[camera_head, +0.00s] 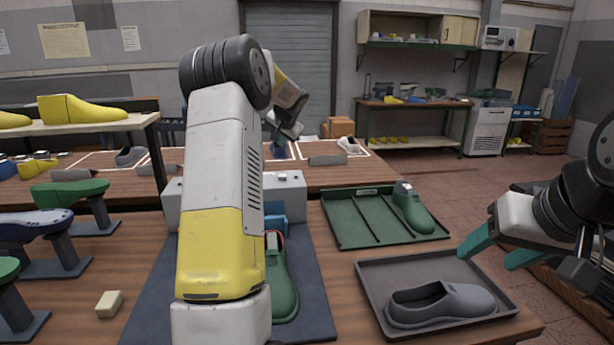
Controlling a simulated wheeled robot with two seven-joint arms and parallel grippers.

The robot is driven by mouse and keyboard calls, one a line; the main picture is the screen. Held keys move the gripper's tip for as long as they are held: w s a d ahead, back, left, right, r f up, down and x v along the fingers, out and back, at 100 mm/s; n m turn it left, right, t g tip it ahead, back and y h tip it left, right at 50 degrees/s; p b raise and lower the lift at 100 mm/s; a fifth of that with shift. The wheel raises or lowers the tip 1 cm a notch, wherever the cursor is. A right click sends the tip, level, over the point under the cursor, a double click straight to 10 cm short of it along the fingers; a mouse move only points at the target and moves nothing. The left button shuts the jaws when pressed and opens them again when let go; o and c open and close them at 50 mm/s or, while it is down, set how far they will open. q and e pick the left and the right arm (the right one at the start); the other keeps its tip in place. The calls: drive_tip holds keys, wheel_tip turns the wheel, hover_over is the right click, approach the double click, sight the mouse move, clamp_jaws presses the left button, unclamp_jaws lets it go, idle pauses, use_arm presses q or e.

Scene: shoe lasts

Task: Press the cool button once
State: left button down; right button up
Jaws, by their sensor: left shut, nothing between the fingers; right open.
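A grey machine (287,190) stands on the dark mat behind my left forearm, with a blue part (275,211) at its front. I cannot make out the cool button; my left arm hides much of the machine. My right gripper (488,257), with teal fingers, is open and empty above the grey tray.
The grey tray (378,270) holds a grey shoe (440,304). Shoe stands (70,260) fill the left side. A cream block (110,304) lies near the mat (150,310).

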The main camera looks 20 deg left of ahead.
sight(282, 176)
use_arm(q)
drive_tip(key=shift+f, duration=0.1)
drive_tip(key=shift+f, duration=4.3)
drive_tip(key=shift+f, duration=0.1)
drive_tip(key=shift+f, duration=0.3)
drive_tip(key=shift+f, duration=0.55)
drive_tip(key=shift+r, duration=0.95)
